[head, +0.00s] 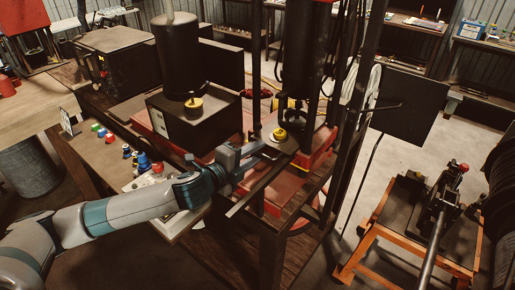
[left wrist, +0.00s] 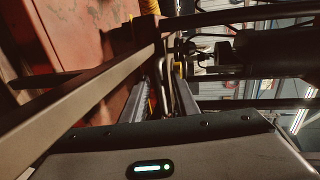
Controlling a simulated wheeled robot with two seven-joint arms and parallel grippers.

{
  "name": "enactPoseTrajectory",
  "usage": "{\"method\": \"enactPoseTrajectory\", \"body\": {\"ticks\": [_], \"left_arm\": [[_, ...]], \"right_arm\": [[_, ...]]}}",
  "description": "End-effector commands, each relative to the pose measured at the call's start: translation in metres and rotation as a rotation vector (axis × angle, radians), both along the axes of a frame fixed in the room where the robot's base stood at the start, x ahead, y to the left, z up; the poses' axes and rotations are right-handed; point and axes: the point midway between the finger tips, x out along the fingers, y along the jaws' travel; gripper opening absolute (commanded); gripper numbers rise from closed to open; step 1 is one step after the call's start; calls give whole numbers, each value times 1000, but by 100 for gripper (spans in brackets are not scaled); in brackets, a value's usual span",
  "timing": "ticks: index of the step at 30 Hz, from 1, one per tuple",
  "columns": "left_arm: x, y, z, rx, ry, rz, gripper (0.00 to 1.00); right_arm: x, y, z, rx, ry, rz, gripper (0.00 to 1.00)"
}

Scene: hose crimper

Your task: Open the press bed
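The hose crimper press stands in the middle of the head view, with a dark upright cylinder and tall dark posts over a red press bed (head: 312,160). A yellow-topped fitting (head: 280,135) sits on the bed's dark plate. A dark flat bar (head: 262,187) slants along the bed's near side. My left gripper (head: 268,150) reaches in from the left, at the bed's front by this bar. In the left wrist view its fingers (left wrist: 172,92) point at a thin dark bent rod between or just behind them; contact is unclear. Red panels (left wrist: 75,45) fill the upper left there. My right gripper is out of view.
A dark box with a black cylinder (head: 176,58) stands left of the press. Small coloured buttons and knobs (head: 143,162) lie on the bench below it. An orange-framed cart (head: 420,220) stands at right, with open floor between it and the press.

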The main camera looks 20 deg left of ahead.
Motion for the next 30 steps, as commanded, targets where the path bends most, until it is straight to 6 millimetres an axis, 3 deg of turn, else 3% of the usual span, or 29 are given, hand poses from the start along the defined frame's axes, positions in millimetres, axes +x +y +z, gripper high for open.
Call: {"method": "enactPoseTrajectory", "body": {"ticks": [14,18,30], "left_arm": [[10,-4,-2,0,0,0,27],[10,-4,-2,0,0,0,0],[8,4,-4,2,1,1,0]], "right_arm": [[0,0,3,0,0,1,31],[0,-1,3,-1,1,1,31],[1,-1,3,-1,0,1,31]]}}
